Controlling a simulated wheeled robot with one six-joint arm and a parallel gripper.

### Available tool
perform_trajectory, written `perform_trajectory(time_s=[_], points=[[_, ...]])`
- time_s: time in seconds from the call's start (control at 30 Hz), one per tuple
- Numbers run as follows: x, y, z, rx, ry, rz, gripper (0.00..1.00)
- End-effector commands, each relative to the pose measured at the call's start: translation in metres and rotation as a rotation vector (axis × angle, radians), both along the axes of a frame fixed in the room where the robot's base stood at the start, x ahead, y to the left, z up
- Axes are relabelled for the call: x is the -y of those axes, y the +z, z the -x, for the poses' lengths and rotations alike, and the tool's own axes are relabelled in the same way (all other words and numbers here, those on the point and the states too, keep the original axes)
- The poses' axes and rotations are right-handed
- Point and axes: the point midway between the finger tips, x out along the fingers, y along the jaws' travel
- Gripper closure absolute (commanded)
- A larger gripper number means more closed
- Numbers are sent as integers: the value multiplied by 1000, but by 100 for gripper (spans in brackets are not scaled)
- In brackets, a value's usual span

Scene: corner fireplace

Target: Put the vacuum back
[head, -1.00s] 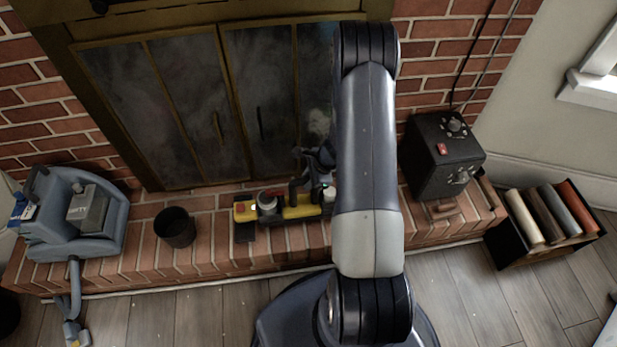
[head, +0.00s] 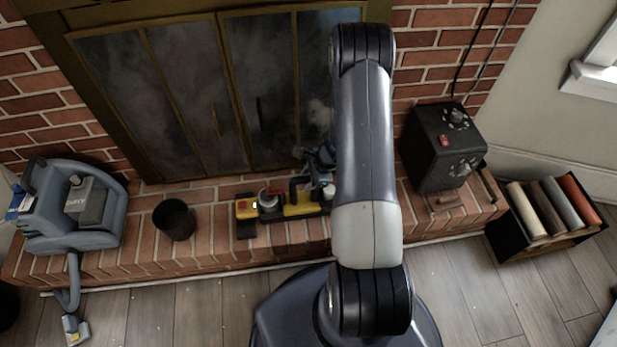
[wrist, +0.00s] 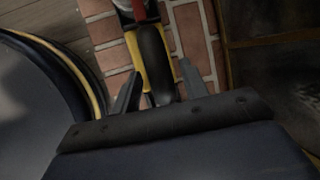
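A yellow and black device (head: 300,205), which looks like a hand vacuum, lies on the brick hearth at the middle. Its yellow body and black handle (wrist: 154,60) show in the wrist view. My gripper (wrist: 160,75) has its two fingers apart, one on each side of the handle, with no clear contact. In the head view my gripper (head: 320,168) is beside the device's right end, partly hidden by my arm. A blue-grey cleaning machine (head: 62,225) with a hose and nozzle stands at the hearth's left end.
A dark cup-like bin (head: 174,222) stands left of the device. A black box with knobs (head: 442,150) stands to the right. A holder (head: 500,248) with several coloured rolls or books is on the floor at right. The fireplace doors (head: 215,110) rise behind.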

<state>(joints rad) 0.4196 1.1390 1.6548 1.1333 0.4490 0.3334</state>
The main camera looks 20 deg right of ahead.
Motion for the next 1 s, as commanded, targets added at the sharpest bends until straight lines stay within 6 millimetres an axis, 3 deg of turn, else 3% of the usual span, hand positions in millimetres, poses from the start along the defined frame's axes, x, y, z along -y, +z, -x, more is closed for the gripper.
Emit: perform_trajectory(time_s=[0.37, 0.8, 1.0], points=[[1, 5, 0, 1, 0, 0, 54], [28, 85, 24, 3, -2, 2, 54], [35, 107, 32, 2, -1, 1, 54]])
